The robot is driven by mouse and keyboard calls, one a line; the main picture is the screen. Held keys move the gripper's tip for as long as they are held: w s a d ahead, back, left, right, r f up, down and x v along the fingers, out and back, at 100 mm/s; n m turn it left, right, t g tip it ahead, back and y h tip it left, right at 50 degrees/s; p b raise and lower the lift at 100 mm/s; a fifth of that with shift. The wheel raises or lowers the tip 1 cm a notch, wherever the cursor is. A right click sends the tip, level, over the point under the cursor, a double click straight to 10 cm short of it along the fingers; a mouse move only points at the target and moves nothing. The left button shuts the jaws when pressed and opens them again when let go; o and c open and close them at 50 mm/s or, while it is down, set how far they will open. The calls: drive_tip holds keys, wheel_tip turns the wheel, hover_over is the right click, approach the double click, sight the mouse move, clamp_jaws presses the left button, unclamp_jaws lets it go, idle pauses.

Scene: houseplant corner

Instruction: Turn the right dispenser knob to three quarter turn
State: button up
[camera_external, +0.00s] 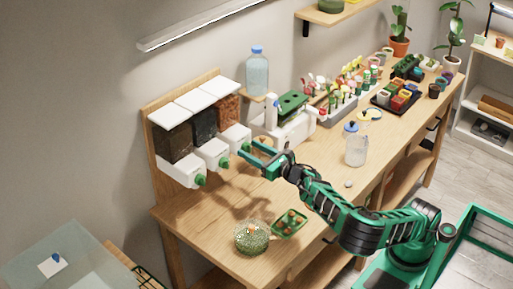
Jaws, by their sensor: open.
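A dispenser with three clear bins, white lids and white outlets stands on the wooden bench against a wooden back board. The right dispenser (229,108) holds reddish-brown material, and its white outlet bears the green right knob (246,147). My gripper (250,150) is open, with its green fingers pointing left at the right knob. The fingers partly cover the knob; I cannot tell whether they touch it. The knob's turn angle is too small to read. The middle knob (224,162) and left knob (200,180) are clear of my gripper.
A white device with a green top (292,103) stands close behind my gripper. A clear jar (356,151) stands to the right of my arm. A glass bowl of green material (251,237) and a small green tray (289,223) sit at the front. Bench surface below the knobs is free.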

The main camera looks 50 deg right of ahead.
drive_tip(key=shift+c, duration=0.5)
drive_tip(key=c, duration=1)
drive_tip(key=shift+o, duration=0.2)
